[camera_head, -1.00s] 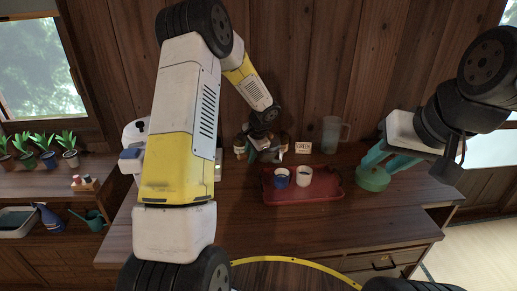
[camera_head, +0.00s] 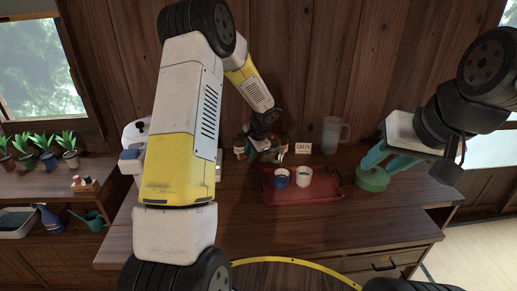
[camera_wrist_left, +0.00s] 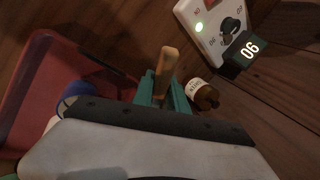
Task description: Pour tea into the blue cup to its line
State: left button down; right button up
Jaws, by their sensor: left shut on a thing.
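The blue cup (camera_head: 281,179) stands on the left part of a red tray (camera_head: 330,190), beside a white cup (camera_head: 304,177). In the left wrist view the blue cup (camera_wrist_left: 76,90) is partly hidden behind my wrist housing. My left gripper (camera_head: 264,152) is just behind the tray. In its wrist view its teal fingers (camera_wrist_left: 165,92) are shut on a tan wooden piece (camera_wrist_left: 167,60); what this belongs to is unclear. My right gripper (camera_head: 388,160) is beside a round green object (camera_head: 372,179) right of the tray. The level and line in the blue cup are too small to see.
A label card (camera_head: 303,148) and a clear pitcher (camera_head: 333,134) stand behind the tray. The counter front (camera_head: 300,225) is clear.

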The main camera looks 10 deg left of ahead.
pick_arm(q)
jog(key=shift+s+d+r+t+y, duration=0.1)
jog(key=shift+r+t+y, duration=0.5)
jog(key=shift+r, duration=0.15)
dwell(3.4)
jog(key=shift+d, duration=0.1)
